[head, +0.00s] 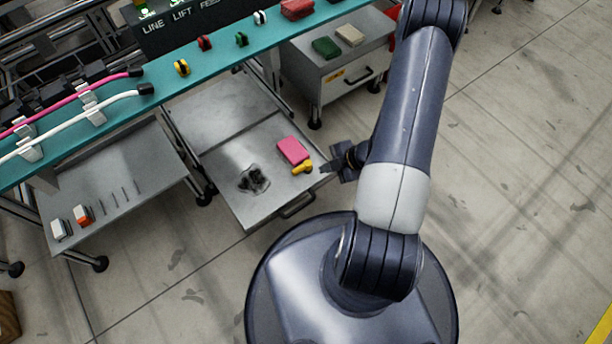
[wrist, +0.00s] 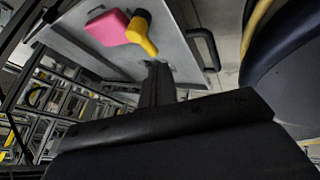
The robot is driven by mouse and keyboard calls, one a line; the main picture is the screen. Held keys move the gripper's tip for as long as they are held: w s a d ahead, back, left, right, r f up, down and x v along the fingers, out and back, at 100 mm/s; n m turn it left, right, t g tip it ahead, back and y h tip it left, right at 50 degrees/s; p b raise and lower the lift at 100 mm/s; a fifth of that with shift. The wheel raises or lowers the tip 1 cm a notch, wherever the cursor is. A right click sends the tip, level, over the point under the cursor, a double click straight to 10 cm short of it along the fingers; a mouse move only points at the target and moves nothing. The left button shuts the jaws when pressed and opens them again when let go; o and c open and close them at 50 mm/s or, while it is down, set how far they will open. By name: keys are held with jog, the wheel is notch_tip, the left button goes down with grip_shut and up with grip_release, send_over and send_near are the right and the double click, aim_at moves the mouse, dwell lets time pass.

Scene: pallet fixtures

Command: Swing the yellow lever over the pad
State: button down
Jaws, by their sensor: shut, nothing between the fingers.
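The yellow lever (head: 302,168) is on the grey drawer top, beside the near right end of the pink pad (head: 291,150). In the wrist view the lever (wrist: 142,36) meets the edge of the pad (wrist: 105,28), with its dark end standing up; I cannot tell whether it slightly overlaps the pad. Most of the pad is uncovered. My gripper (head: 328,167) is just right of the lever at the drawer's right edge, apart from it in the head view. In the wrist view my gripper's fingers (wrist: 158,82) are shut and empty, below the lever.
A dark crumpled item (head: 254,180) lies left of the pad on the drawer top (head: 225,165). A drawer handle (head: 298,206) sticks out at the front. A teal bench (head: 215,62) with small coloured knobs runs behind. Open floor (head: 510,190) lies to the right.

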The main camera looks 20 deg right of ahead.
aim_at(302, 168)
jog(key=shift+s, duration=0.1)
jog(key=b+x, duration=0.4)
jog(key=x, duration=0.5)
jog(key=shift+f, duration=0.1)
jog(key=shift+w+a+f+b, duration=0.2)
jog(key=shift+a+f+b, duration=0.05)
jog(key=shift+a+b, duration=0.1)
